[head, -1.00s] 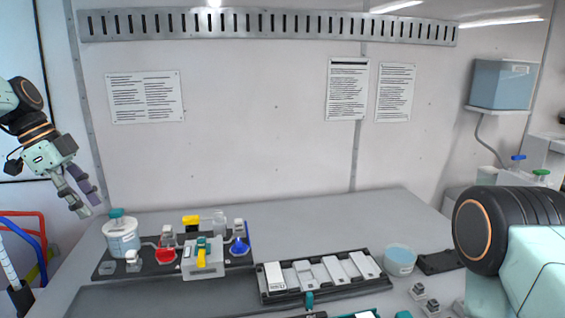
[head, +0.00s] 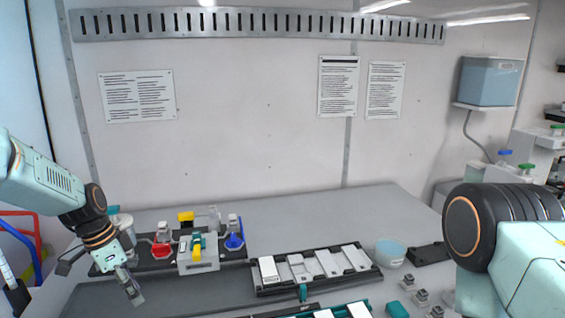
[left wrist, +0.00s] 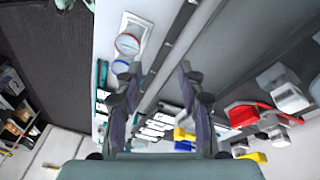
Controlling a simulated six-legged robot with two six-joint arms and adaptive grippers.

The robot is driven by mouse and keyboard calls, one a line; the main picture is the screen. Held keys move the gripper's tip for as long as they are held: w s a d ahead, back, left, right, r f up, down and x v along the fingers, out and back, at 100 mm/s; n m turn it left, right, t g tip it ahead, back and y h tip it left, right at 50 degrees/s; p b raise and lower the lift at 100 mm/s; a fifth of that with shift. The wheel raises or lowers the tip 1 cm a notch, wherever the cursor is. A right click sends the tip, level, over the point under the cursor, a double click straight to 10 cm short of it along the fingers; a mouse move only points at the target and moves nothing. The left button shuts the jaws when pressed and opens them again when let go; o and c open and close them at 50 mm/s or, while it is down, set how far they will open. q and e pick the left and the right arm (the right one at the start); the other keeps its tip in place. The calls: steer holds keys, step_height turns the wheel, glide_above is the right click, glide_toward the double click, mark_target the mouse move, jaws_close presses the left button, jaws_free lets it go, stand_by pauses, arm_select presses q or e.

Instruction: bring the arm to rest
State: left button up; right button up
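My left gripper (head: 132,288) hangs low at the left front of the bench in the head view, pointing down. My right arm's rounded dark joint and pale link fill the lower right of the head view. My right gripper is out of the picture.
The dark tray carries a red flask (head: 161,247), a blue flask (head: 235,238) and a grey block with a yellow lever (head: 196,255). A black rack (head: 316,271) with white pieces lies mid-bench. A pale blue tub (head: 390,252) stands right of it. The bench behind is clear.

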arm_select(q)
steer(key=s+d+f+n, duration=0.1)
steer(key=s+f, duration=0.2)
steer(key=f, duration=0.1)
steer(key=s+d+f+n, duration=0.1)
steer(key=s+d+f, duration=0.1)
steer(key=s+f, duration=0.2)
steer(key=s+d+f+n+y, duration=0.1)
steer(key=s+d+f, duration=0.1)
steer(key=s+f, duration=0.1)
steer(key=shift+s+f+n, duration=0.3)
steer(key=shift+s+f, duration=0.1)
steer(key=shift+f, duration=0.4)
steer(key=s+d+f+n, duration=0.2)
steer(key=s, duration=0.7)
steer(key=s+d+f+n+y, duration=0.1)
steer(key=s+d+f+n, duration=0.15)
steer(key=s, duration=0.65)
steer(key=s+d+f+n, duration=0.1)
steer(key=s+n, duration=0.1)
steer(key=s, duration=0.7)
step_height(320, 180, down, 24)
steer(key=b, duration=2.4)
steer(key=shift+y, duration=0.3)
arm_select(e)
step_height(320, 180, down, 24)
